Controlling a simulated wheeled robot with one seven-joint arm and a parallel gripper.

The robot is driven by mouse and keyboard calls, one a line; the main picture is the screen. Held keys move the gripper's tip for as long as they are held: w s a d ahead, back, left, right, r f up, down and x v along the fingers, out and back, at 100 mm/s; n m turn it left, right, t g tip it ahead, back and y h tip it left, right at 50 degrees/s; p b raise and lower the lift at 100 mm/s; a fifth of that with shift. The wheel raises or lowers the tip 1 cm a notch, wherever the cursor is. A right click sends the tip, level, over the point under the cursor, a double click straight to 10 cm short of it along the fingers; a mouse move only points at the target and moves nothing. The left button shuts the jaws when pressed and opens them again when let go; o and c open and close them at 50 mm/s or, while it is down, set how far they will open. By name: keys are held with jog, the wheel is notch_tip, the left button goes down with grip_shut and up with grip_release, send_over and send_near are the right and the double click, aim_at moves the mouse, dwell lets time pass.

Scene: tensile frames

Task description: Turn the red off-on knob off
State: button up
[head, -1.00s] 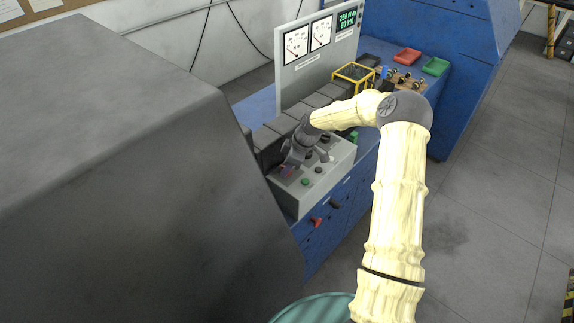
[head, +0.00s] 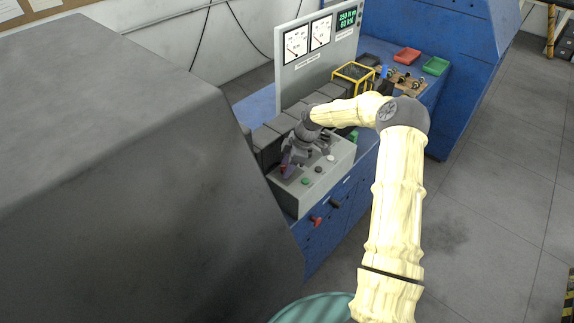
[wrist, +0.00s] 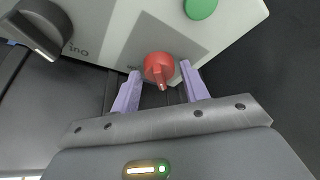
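The red knob (wrist: 159,68) is on the grey control box, over a darker grey patch, and its raised grip points toward my gripper in the wrist view. My gripper (wrist: 160,75) is open, with one purple finger on each side of the knob. The tips look close to the knob's sides; I cannot tell whether they touch it. In the head view, my gripper (head: 285,163) is low over the near left end of the control box (head: 297,200), and largely hides the knob there.
A green button (wrist: 200,8) and a black rotary knob (wrist: 44,25) flank the red knob. A red handle (head: 317,221) and a black one (head: 335,203) stick out of the blue front below. A big dark grey housing (head: 130,190) stands close on the left.

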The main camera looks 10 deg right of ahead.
jog(key=shift+o, duration=0.7)
jog(key=shift+d+r, duration=0.2)
jog(key=shift+r, duration=0.3)
jog(key=b+v, duration=0.3)
jog(key=v, duration=1.3)
jog(key=shift+b, duration=0.35)
jog(key=shift+r, duration=0.1)
